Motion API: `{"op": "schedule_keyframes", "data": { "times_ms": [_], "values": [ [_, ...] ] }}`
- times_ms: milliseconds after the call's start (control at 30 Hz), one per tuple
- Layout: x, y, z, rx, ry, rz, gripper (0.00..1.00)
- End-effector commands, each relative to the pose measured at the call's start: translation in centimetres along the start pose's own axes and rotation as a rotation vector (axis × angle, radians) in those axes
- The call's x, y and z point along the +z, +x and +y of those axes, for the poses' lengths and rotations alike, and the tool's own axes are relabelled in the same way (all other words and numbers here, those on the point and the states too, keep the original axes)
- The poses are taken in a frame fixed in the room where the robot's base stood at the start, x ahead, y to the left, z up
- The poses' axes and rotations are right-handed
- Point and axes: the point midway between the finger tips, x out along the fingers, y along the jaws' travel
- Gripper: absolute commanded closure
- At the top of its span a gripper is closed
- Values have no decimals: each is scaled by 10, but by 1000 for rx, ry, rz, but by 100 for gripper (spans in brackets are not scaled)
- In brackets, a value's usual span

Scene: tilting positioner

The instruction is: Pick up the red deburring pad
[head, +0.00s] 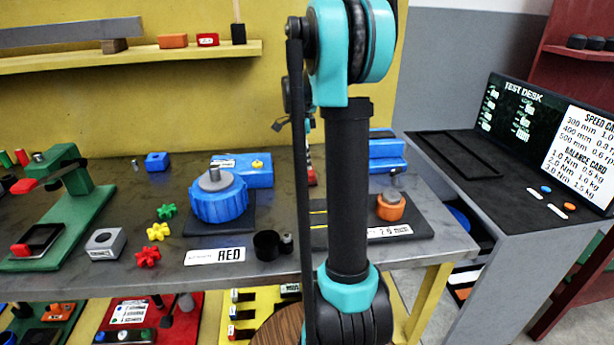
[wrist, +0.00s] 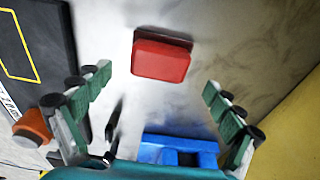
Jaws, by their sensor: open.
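The red deburring pad (wrist: 161,60) shows in the wrist view as a red rounded block with a darker edge along its far side. It lies on the grey worktable, ahead of my fingertips and roughly centred between them. My gripper (wrist: 158,80) is open, with one green finger on each side and nothing between them. No contact with the pad shows. In the head view my arm hides the gripper. A small red and white piece (head: 311,177) shows beside the arm there; I cannot tell if it is the pad.
A blue block (wrist: 180,150) lies close to the gripper's base. A dark mat with a yellow outline (wrist: 22,50) and an orange part (wrist: 32,128) are at the left. The yellow back panel (head: 180,95) rises behind the table. A large blue knob (head: 218,200) stands left of my arm.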

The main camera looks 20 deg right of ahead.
Motion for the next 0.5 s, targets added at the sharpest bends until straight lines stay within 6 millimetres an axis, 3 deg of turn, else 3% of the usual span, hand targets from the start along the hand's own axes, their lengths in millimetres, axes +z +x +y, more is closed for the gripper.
{"op": "schedule_keyframes", "data": {
  "times_ms": [300, 500],
  "values": [
    [0, 42, 0, 0, 1, 0, 7],
    [0, 50, 1, 0, 1, 0, 7]
  ]
}}
